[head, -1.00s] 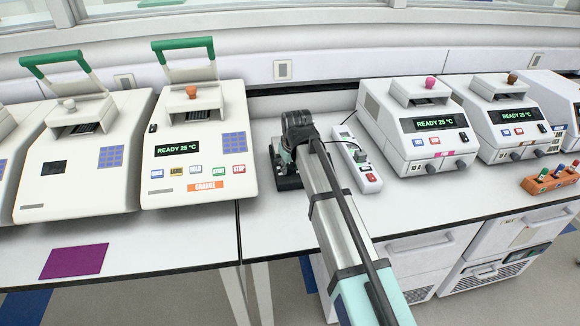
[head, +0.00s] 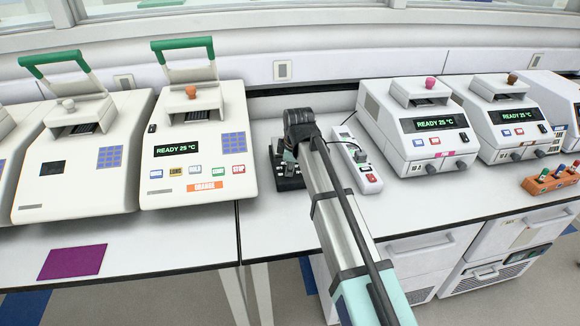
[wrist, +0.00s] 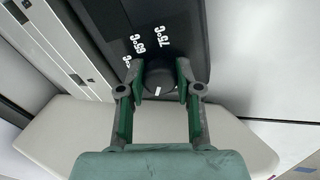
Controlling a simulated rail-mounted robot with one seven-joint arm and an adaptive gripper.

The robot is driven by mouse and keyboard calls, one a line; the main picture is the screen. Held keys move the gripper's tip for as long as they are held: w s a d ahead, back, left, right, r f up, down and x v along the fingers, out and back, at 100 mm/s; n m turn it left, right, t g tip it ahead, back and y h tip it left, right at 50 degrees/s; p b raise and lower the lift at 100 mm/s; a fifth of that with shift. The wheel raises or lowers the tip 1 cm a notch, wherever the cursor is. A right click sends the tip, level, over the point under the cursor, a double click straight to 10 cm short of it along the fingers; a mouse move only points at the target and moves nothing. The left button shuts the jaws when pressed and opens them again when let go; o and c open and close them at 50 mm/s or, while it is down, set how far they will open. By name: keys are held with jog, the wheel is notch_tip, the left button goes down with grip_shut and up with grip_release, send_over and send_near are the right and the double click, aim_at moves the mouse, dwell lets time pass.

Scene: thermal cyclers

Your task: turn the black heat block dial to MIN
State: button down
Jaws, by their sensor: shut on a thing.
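The black heat block (head: 290,181) sits on the bench behind my arm, which hides much of it in the head view. In the wrist view its dark panel (wrist: 185,35) carries white labels: 75°C, 65°C and a third, partly hidden one. The black round dial (wrist: 160,76) has a white pointer mark on its near side, facing the bottom of the picture. I see no MIN label. My gripper (wrist: 160,71) is shut on the dial, one green-padded finger on each side. In the head view the fingers are too small and covered to make out.
A white power strip (head: 355,158) with a red switch lies right of the block. A white thermal cycler (head: 196,145) with a raised lid stands left, another cycler (head: 418,125) right. An orange tube rack (head: 549,180) is far right.

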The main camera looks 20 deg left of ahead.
jog(key=n, duration=0.5)
jog(key=shift+n, duration=0.3)
jog(key=n, duration=0.4)
jog(key=shift+n, duration=0.4)
jog(key=c, duration=0.8)
grip_release()
jog(key=shift+r, duration=0.1)
jog(key=v, duration=1.1)
jog(key=shift+r, duration=0.45)
